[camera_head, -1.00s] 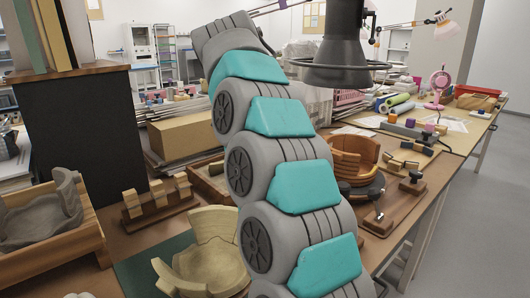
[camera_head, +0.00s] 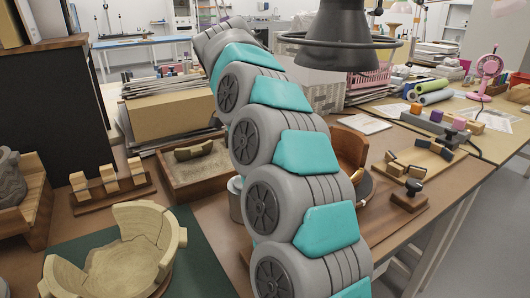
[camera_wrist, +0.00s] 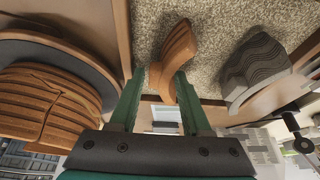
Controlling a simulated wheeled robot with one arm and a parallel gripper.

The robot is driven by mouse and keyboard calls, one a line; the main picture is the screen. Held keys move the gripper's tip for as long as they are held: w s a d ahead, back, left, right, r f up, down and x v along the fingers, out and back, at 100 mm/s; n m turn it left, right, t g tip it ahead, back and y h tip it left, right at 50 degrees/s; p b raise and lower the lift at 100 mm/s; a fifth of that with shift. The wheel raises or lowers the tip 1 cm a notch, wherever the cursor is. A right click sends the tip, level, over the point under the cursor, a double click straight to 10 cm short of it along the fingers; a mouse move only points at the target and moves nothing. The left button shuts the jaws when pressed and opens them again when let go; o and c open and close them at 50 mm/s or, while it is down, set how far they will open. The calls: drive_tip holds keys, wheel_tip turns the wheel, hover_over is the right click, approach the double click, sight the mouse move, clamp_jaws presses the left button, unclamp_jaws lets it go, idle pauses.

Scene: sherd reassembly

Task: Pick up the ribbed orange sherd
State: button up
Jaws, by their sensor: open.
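In the wrist view the ribbed orange sherd (camera_wrist: 177,52) is a narrow curved piece over a speckled, sandy surface. My gripper (camera_wrist: 160,78) is open, with its two green fingers reaching up toward the sherd. The sherd's lower end shows between the fingertips, with one finger on each side. I cannot tell whether either finger touches it. A grey ribbed sherd (camera_wrist: 256,68) lies to the right, apart from the fingers. In the head view my arm hides the gripper, and I cannot make out the orange sherd there.
A ribbed orange vessel (camera_wrist: 40,105) stands left of my gripper in the wrist view; it is partly hidden behind my arm in the head view (camera_head: 349,146). A sand tray (camera_head: 205,187), a pale broken bowl (camera_head: 122,262) and a hanging lamp (camera_head: 342,40) surround my arm.

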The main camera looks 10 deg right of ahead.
drive_tip(key=shift+c, duration=0.3)
drive_tip(key=c, duration=0.7)
